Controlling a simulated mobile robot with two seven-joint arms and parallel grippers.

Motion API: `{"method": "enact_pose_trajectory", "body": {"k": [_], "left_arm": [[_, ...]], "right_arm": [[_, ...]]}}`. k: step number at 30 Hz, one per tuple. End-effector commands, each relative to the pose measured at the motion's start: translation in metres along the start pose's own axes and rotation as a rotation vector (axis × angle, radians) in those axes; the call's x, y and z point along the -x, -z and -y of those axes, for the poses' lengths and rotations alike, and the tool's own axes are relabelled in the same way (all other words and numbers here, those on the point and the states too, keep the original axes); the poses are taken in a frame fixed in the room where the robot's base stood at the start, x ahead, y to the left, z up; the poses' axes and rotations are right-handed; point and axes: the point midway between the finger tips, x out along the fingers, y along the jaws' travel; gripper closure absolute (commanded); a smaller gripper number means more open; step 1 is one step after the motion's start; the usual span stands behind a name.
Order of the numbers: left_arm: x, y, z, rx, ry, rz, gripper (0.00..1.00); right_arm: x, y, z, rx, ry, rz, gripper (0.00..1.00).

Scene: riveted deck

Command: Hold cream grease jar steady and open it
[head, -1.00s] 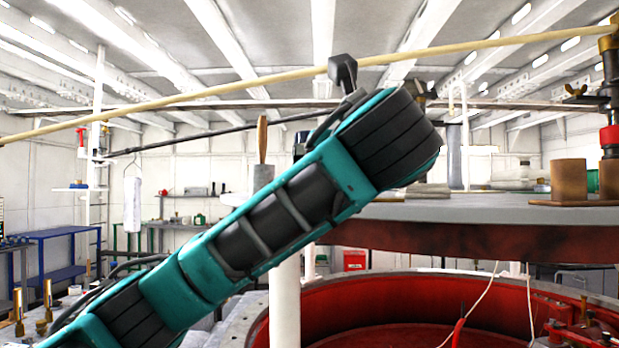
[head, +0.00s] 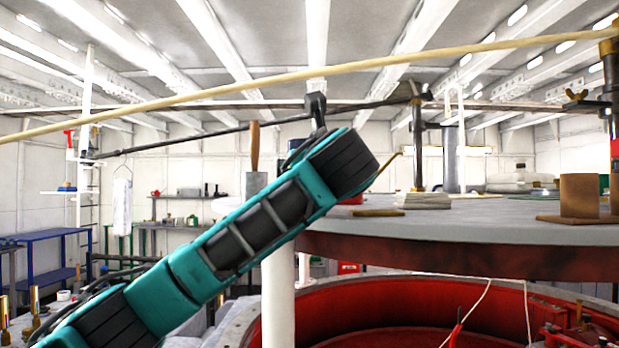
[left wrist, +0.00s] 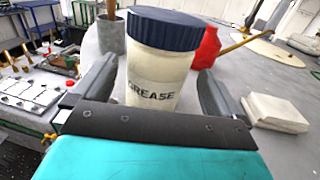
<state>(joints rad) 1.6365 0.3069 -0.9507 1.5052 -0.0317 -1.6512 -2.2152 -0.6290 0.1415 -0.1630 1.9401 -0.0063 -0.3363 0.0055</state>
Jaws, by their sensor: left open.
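The cream grease jar (left wrist: 153,75) stands upright on the grey round table, with a dark blue ribbed lid (left wrist: 165,28) on it and the word GREASE on its side. My left gripper (left wrist: 157,85) is open, with one finger on each side of the jar. A gap shows at the right finger; whether the left finger touches cannot be told. In the head view my teal left arm reaches over the table's left edge and hides the jar's body and the fingers. My right gripper is in neither view.
A grey cup (left wrist: 111,33) with a wooden handle stands behind left of the jar, a red bottle (left wrist: 207,50) behind right. A white folded stack (left wrist: 275,112) lies right. Farther right, a brown cylinder (head: 579,195) stands on the table (head: 480,215). A pale rod (head: 230,88) crosses above.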

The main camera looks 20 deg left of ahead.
Motion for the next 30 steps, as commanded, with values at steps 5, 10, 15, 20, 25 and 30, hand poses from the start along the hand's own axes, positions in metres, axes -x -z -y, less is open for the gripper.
{"method": "enact_pose_trajectory", "body": {"k": [5, 10, 15, 20, 25, 30], "left_arm": [[-0.026, -0.002, -0.003, -0.001, -0.003, -0.003, 0.00], [-0.033, -0.001, -0.002, 0.000, -0.001, -0.001, 0.00], [-0.032, -0.001, -0.002, 0.000, 0.000, -0.001, 0.02], [-0.032, -0.001, -0.002, 0.000, 0.000, -0.001, 0.17], [-0.032, -0.001, -0.002, 0.000, 0.000, -0.001, 0.33], [-0.032, -0.001, -0.002, 0.000, 0.000, 0.000, 0.50]], "right_arm": [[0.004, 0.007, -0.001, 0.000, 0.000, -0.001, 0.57], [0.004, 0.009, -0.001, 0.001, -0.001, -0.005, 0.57], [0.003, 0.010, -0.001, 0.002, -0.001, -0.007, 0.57], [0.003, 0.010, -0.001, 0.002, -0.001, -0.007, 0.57], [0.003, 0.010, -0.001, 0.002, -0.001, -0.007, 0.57], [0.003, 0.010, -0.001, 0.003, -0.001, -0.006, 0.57]]}}
